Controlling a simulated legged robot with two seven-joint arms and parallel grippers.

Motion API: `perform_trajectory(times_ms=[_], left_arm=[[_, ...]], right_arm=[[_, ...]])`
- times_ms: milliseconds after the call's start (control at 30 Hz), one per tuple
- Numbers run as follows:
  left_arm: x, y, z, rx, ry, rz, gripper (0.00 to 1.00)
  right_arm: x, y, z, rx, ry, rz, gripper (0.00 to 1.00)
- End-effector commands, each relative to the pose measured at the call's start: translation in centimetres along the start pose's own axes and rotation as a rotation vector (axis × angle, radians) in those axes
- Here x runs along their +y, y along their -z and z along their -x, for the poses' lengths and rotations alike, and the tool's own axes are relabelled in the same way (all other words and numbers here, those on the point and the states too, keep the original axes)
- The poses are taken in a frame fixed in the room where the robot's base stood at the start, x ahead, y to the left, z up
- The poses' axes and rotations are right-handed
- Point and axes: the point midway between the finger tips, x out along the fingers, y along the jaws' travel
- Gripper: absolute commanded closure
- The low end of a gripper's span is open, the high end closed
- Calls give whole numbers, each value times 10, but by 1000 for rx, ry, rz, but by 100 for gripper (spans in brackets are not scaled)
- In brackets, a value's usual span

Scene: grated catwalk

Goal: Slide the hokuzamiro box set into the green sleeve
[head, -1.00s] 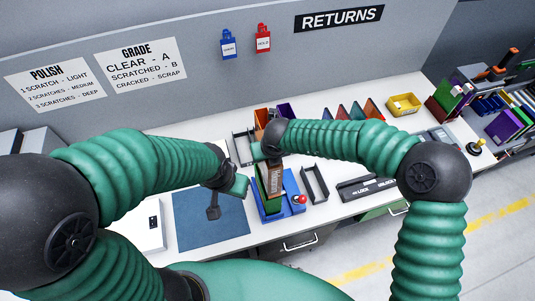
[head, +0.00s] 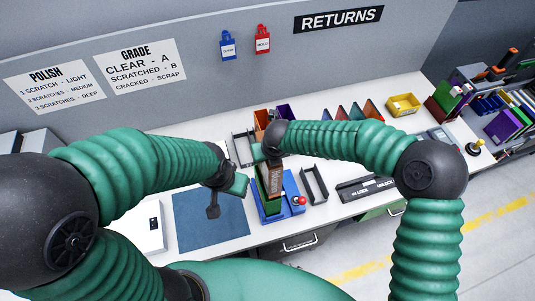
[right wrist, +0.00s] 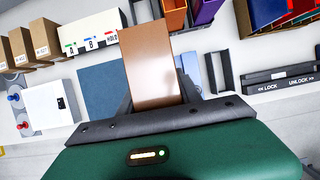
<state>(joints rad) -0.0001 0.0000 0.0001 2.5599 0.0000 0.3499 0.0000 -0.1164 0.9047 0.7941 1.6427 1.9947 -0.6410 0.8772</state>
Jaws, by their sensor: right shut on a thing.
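The hokuzamiro box set (head: 273,178) is a brown upright box in the head view. It also shows in the right wrist view (right wrist: 150,68) as a plain brown face between my fingers. My right gripper (head: 262,154) is shut on it. The green sleeve (head: 270,206) stands directly below the box on a blue fixture (head: 291,196). I cannot tell whether the box's lower end is inside the sleeve or just above it. My left gripper (head: 228,190) hangs over the blue mat, left of the sleeve; its finger opening is unclear and I see nothing held.
A red knob (head: 299,201) sits on the fixture's right side. A dark open tray (head: 314,185) and a LOCK/UNLOCK panel (head: 365,188) lie to the right. The blue mat (head: 210,230) is clear. Another tray (head: 243,149) and coloured cases stand behind.

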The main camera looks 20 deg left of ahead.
Motion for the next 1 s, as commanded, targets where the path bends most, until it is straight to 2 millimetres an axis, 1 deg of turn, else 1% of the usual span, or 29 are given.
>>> perform_trajectory(times_ms=[400, 667, 833, 867, 1000], left_arm=[[0, 0, 0, 0, 0, 0, 58], [0, -2, -7, 0, 0, 0, 58], [0, -1, -6, 0, 0, 0, 58], [0, -1, -6, 0, 0, 0, 58], [0, -1, -6, 0, 0, 0, 58]], right_arm=[[0, 0, 0, -2, -1, 1, 100], [0, 4, -9, -1, -1, 1, 100], [0, 3, -8, -1, 0, 1, 100], [0, 3, -8, -1, 0, 1, 57], [0, 3, -8, -1, 0, 1, 38]])
